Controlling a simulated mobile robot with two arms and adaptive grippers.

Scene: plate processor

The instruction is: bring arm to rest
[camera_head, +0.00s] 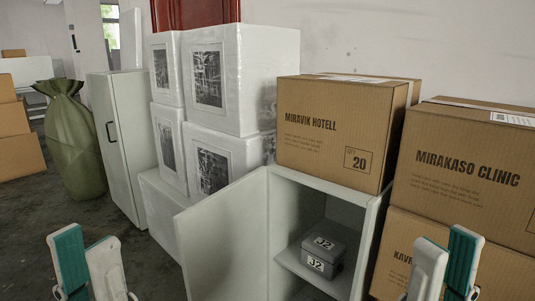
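My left gripper (86,240) is low at the left of the picture, its white and teal fingers pointing up. The fingers stand apart with nothing seen between them. My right gripper (447,243) is low at the right, in front of the cardboard boxes in the picture. Its fingers also stand apart and look empty. Both wrists and most of both arms are out of view. A pale cabinet (372,236) stands in the middle with its door (226,245) swung open to the left. A small grey box (323,247) with white labels sits on a shelf inside.
A cardboard box (340,125) stands on the cabinet. Two stacked boxes (465,165) are at the right. White wrapped cartons (222,120), a closed pale cabinet (122,150) and a green sack (75,145) stand behind at the left. Bare floor (35,215) shows at the left.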

